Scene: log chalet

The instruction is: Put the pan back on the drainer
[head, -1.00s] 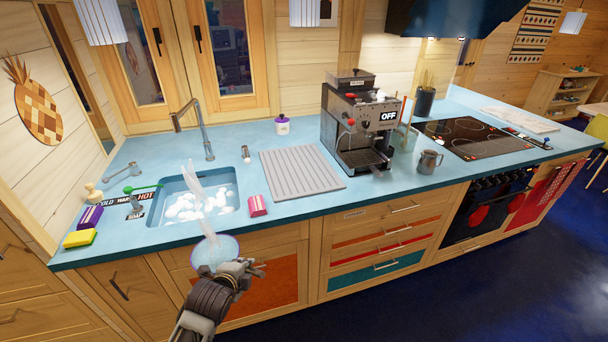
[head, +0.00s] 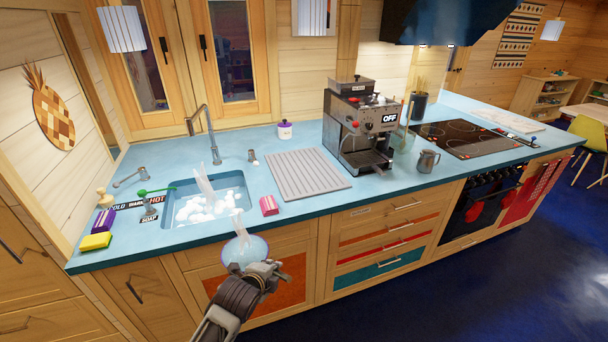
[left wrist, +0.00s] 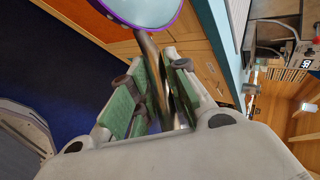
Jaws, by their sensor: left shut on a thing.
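My left gripper (head: 262,272) is shut on the handle of the pan (head: 236,258), in front of the counter and below its edge level in the head view. The pan is pale bluish with a purple rim; white translucent wisps rise above it. In the left wrist view the green-padded fingers (left wrist: 158,95) close around the dark handle, with the pan (left wrist: 143,8) beyond, cut off at the top. The drainer (head: 308,180), a grey ridged mat, lies bare on the blue counter right of the sink. My right gripper is not in view.
The sink (head: 178,190) holds white foam. A pink box (head: 269,205) stands between sink and drainer at the front. A coffee machine (head: 362,125) stands right of the drainer, with a metal jug (head: 428,160) beyond. A white jar (head: 284,129) is behind the drainer.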

